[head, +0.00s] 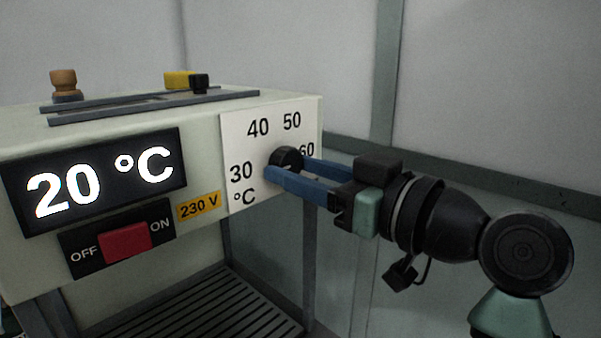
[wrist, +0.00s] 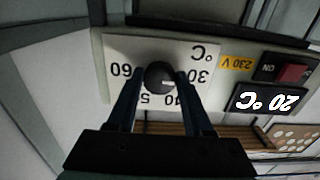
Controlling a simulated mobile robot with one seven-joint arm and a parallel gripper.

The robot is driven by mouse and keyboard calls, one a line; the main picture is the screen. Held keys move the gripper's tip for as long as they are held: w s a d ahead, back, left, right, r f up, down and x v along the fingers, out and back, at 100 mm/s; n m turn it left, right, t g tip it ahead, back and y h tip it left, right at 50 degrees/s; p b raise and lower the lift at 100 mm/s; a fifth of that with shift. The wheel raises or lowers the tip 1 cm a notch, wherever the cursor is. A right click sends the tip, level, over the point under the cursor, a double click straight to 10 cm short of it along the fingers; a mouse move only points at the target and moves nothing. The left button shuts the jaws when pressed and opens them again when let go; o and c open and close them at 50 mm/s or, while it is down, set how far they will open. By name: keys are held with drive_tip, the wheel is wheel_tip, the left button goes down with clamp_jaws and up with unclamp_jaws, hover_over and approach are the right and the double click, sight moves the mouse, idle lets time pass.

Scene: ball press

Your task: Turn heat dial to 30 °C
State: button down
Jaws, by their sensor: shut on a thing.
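The heat dial (head: 286,157) is a round black knob on a white scale plate marked 30, 40, 50, 60 and °C. My gripper (head: 289,167) is shut on the dial, with one blue finger on each side. In the wrist view the dial (wrist: 160,74) sits between the two fingertips, and the scale appears upside down. A short white pointer line on the dial points right there, roughly towards the 30. The display (head: 95,182) reads 20 °C.
A red switch (head: 125,240) sits between OFF and ON below the display, beside a yellow 230 V label (head: 199,207). A wooden knob (head: 63,82) and a yellow block (head: 180,80) are on top of the machine. A slatted grate (head: 190,308) lies below.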

drive_tip(key=shift+c, duration=1.5)
unclamp_jaws()
drive_tip(key=v, duration=0.7)
drive_tip(key=shift+s+d, duration=0.25)
